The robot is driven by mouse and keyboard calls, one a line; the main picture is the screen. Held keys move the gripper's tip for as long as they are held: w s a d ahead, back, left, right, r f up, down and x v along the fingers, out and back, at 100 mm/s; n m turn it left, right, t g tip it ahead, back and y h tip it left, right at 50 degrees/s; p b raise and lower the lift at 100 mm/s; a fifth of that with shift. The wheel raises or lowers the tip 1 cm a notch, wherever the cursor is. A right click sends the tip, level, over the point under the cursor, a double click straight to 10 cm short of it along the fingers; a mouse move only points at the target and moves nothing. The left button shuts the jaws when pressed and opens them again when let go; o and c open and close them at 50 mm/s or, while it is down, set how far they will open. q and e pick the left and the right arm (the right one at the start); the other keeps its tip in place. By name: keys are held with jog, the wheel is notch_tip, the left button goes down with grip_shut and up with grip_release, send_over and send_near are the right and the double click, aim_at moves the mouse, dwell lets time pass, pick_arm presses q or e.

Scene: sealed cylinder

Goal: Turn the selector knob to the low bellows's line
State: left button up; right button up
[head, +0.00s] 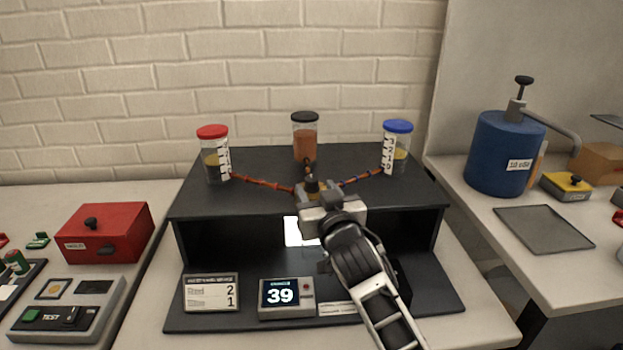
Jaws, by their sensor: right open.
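On the dark stand (260,160) are three clear cylinders: one with a red cap (212,131) at left, one with a black cap (305,117) at centre back, one with a blue cap (398,126) at right. The centre one holds orange-brown contents; the outer two show yellowish contents and white marked strips. Lines from all three meet at a brass-coloured block with a dark knob (311,184). My right gripper (316,192) is open at this knob, partly covering it; I cannot tell whether it touches. The knob's pointing direction is unclear. My left gripper is out of view.
Below the stand's top are a display reading 39 (280,293) and a card (211,292). A red box (104,232) and a grey test panel (67,308) stand at left. A blue tank (503,153) and a grey mat (545,229) are on the right table.

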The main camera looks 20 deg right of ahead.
aim_at(314, 185)
jog(key=shift+w+d, duration=0.1)
jog(key=shift+w, duration=2.1)
jog(key=shift+c, duration=0.4)
